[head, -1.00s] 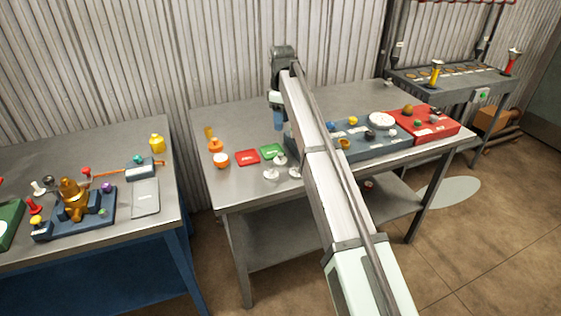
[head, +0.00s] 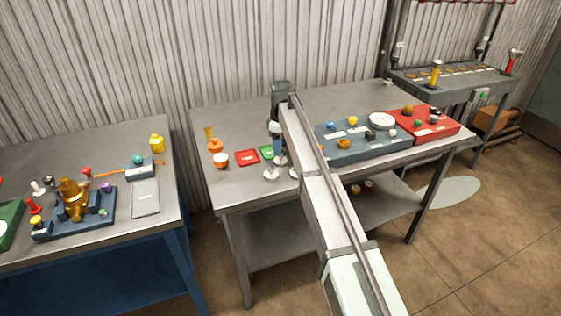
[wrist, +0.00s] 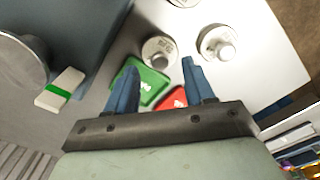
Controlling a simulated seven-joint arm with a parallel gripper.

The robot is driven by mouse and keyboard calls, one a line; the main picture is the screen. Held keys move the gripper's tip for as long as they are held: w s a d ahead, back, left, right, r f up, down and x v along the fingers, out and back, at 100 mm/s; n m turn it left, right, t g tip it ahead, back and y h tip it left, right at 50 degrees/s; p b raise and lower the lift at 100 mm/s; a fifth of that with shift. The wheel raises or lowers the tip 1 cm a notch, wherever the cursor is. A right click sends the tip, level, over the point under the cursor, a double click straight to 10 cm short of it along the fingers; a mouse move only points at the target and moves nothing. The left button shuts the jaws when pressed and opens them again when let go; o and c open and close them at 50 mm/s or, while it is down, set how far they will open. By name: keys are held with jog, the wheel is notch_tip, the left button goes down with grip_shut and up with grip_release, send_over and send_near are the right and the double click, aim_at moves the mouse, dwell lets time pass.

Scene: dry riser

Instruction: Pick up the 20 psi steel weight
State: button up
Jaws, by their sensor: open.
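Several round steel weights with knobs stand on the middle bench. In the wrist view, one weight (wrist: 159,50) lies just beyond and between my fingertips, another weight (wrist: 217,43) is to its right, and a third (wrist: 184,2) is cut by the top edge. The engraved markings are too small to read, so I cannot tell which is 20 psi. In the head view, one weight (head: 271,174) shows at the bench front; my arm partly hides others. My gripper (wrist: 160,63) is open with blue fingers, and nothing is held; it also shows in the head view (head: 279,156).
A green tray (wrist: 150,88) and a red tray (wrist: 172,100) lie under my fingers in the wrist view. A blue-grey case (head: 365,153) and a red case (head: 440,128) stand to the right. Orange pots (head: 216,146) sit left. The bench's back left is clear.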

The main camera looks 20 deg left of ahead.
aim_at(281, 158)
jog(key=shift+f, duration=1.5)
jog(key=shift+c, duration=0.4)
grip_shut()
